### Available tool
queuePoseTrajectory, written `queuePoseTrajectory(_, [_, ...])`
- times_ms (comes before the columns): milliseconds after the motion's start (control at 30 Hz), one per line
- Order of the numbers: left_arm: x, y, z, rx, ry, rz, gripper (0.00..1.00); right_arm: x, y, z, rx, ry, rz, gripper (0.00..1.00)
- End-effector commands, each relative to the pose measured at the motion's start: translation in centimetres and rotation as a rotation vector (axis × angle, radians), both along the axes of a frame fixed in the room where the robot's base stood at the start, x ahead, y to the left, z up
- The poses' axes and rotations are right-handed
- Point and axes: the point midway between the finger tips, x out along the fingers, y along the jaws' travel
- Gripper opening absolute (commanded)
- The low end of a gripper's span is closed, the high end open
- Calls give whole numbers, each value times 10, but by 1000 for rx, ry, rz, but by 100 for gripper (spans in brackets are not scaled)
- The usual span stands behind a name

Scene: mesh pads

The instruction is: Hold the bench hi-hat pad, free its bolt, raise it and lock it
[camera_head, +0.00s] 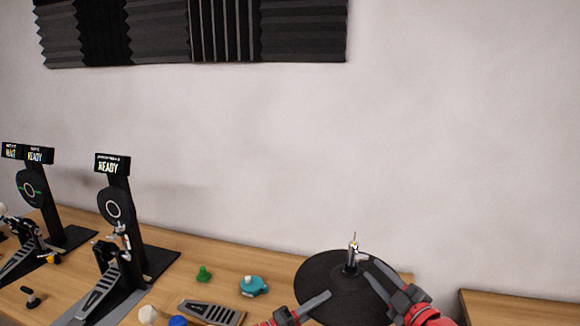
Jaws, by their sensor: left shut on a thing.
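The bench hi-hat pad, a round black disc (318,272), lies at the lower right on the wooden bench. A metal bolt (352,247) stands upright on a black hub at its middle. My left gripper (327,295) comes in from the bottom and is shut, its grey finger over the pad's near left part; its grip is partly out of view, and I cannot tell exactly where it holds the pad. My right gripper (365,266) comes from the lower right, its two fingers apart, tips just right of the bolt. I cannot tell whether they touch it.
Two kick pedal stands with signs, one reading READY (112,164), stand at the left. A grey pedal (212,312), a teal piece (253,286) and a green knob (204,273) lie left of the pad. A gap separates the bench from another wooden top (520,308) at right.

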Motion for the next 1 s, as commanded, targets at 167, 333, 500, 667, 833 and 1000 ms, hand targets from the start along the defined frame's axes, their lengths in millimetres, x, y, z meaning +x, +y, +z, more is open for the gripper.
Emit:
queuePoseTrajectory(167, [1,1,3,-2,-4,3,0,2,1,0,-280,-110,2,32])
queuePoseTrajectory(333, [1,1,3,-2,-4,3,0,4,2,0,-555,-220,2,32])
queuePoseTrajectory(500, [1,1,3,-2,-4,3,0,25,11,1,-553,-223,3,32])
queuePoseTrajectory(667, [1,1,3,-2,-4,2,0,36,15,0,-550,-221,2,32])
queuePoseTrajectory(833, [1,1,3,-2,-4,2,0,41,16,0,-550,-219,0,32])
queuePoseTrajectory(1000, [1,1,3,-2,-4,2,0,41,16,0,-550,-219,0,32])
